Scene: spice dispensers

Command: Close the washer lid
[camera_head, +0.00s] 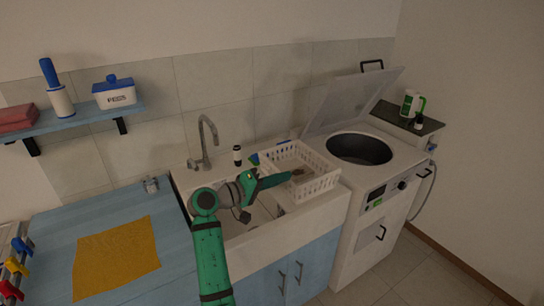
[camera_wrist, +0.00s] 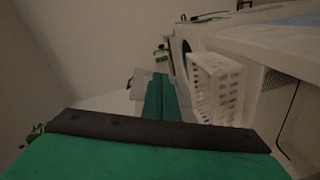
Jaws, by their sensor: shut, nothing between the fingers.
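The washer (camera_head: 372,200) stands at the right of the counter, a white top-loading machine with a round dark drum opening (camera_head: 360,149). Its lid (camera_head: 352,100) is raised, tilted back toward the wall, with a dark handle (camera_head: 372,65) at its top edge. My gripper (camera_head: 288,177) is shut and empty. It is over the white basket beside the sink, left of the washer and apart from the lid. In the wrist view my gripper's green fingers (camera_wrist: 161,98) lie together, pointing away, with a pale panel behind them that may be the lid.
The white basket (camera_head: 318,186) stands on the sink counter between my gripper and the washer; it also shows in the wrist view (camera_wrist: 215,88). A tap (camera_head: 205,145) rises behind the sink. A green-and-white bottle (camera_head: 412,103) and a dark bottle stand on a shelf right of the washer.

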